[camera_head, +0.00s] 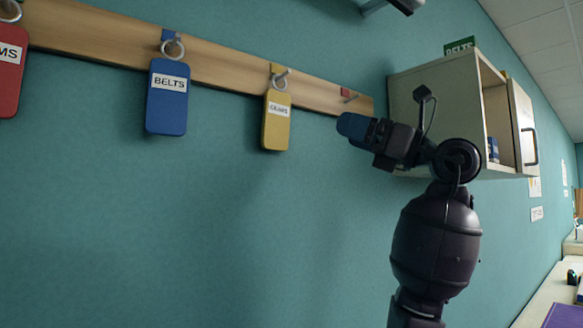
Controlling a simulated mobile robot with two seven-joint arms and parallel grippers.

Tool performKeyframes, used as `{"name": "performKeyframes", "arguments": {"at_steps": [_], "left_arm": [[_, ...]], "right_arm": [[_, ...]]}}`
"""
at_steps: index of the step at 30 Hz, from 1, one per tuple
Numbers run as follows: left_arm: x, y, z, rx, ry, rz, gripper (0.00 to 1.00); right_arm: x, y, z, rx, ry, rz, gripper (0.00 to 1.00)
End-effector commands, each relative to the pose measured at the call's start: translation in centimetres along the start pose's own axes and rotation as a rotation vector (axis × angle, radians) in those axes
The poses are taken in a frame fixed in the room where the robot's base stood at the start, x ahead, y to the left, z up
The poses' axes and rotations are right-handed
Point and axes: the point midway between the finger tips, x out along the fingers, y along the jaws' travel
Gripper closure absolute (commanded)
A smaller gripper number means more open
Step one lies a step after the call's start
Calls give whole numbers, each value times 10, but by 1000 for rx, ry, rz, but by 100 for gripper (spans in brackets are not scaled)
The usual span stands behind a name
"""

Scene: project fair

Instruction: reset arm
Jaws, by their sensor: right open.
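My right arm rises from the bottom right, and its dark gripper (348,126) with blue fingertips points left toward the wall. The gripper is open, and nothing shows between its fingers. It is just below the right end of the wooden hook rail (225,72) and right of the yellow tag (276,121). My left gripper is not in view.
A blue BELTS tag (167,97), the yellow tag and a red tag (10,72) hang from the rail. The right-end hook (349,96) is bare. An open-fronted wall cabinet (430,90) stands behind my right arm. A counter (545,295) lies at lower right.

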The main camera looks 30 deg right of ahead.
Motion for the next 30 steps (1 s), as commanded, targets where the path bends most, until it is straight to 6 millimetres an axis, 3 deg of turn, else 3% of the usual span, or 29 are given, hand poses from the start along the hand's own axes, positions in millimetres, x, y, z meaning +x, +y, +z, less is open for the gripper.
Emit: {"name": "performKeyframes", "arguments": {"at_steps": [7, 11, 20, 30], "left_arm": [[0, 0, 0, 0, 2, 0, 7], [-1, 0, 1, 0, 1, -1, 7], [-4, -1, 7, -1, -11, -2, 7], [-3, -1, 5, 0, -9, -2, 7]], "right_arm": [[0, 0, -2, 3, 1, 4, 7], [9, 2, -23, 38, 13, 51, 7], [32, 16, -137, 343, 13, 282, 7], [12, 18, -264, 895, -90, 368, 7]]}}
